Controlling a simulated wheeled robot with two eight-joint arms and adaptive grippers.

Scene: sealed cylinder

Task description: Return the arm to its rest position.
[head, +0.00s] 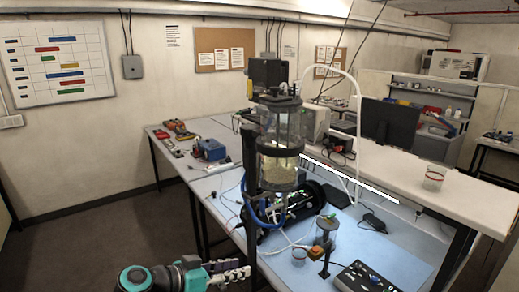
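My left gripper (230,275) shows at the bottom of the head view, left of centre. My teal and dark grey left arm leads into it from the lower left. The pale fingers point to the right, and I cannot make out a gap between them or anything held. The gripper appears in front of the near edge of the blue-topped bench (345,232). A tall clear cylinder (281,165) with dark end rings stands on the bench behind and above the gripper in the picture. My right gripper is not in view.
A small clear vessel (326,230) and a black control box (366,279) are on the bench's near right part. Blue and white hoses run around the cylinder. A glass jar (433,179) stands on the raised white shelf. Dark floor (95,245) lies open at left.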

